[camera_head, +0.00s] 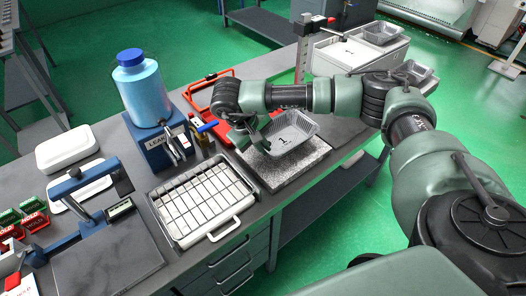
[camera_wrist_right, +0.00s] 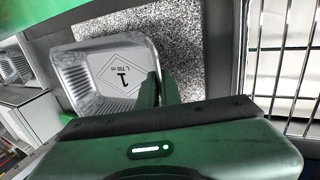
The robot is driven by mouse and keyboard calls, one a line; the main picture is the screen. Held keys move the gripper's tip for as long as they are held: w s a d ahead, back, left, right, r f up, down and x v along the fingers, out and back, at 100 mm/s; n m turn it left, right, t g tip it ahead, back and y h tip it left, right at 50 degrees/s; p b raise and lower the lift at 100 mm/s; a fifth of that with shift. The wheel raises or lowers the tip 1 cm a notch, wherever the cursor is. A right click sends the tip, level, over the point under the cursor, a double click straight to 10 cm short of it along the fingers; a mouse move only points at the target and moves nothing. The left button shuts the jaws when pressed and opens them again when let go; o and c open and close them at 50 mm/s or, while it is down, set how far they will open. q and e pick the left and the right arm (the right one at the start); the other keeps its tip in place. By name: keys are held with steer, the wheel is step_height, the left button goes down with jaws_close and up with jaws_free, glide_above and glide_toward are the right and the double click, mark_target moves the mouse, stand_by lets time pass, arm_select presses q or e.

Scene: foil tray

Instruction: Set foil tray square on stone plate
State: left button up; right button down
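The foil tray (camera_head: 293,128) is a silver, ribbed, open tray with a "1" label on its floor. It shows above the far part of the speckled grey stone plate (camera_head: 284,174). My right gripper (camera_head: 262,146) is at the tray's near-left rim, with its fingers closed about the wall. In the right wrist view, the fingers (camera_wrist_right: 158,88) meet the right side of the tray (camera_wrist_right: 88,62). There the tray covers the left part of the stone plate (camera_wrist_right: 195,45) and reaches past its edge. The tray looks slightly raised and tilted; contact with the plate is hidden. My left gripper is out of view.
A blue-capped bottle (camera_head: 142,88) on a blue stand and a red frame (camera_head: 205,92) are behind. The counter's front edge is close to the plate.

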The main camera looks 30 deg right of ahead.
mark_target(267, 160)
step_height(267, 160, down, 3)
steer(key=shift+r, duration=0.2)
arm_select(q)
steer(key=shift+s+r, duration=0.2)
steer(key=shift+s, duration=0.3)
arm_select(e)
steer(key=shift+f, duration=0.1)
steer(key=shift+f, duration=0.15)
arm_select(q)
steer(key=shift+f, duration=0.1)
arm_select(e)
steer(key=c, duration=1.9)
jaws_free()
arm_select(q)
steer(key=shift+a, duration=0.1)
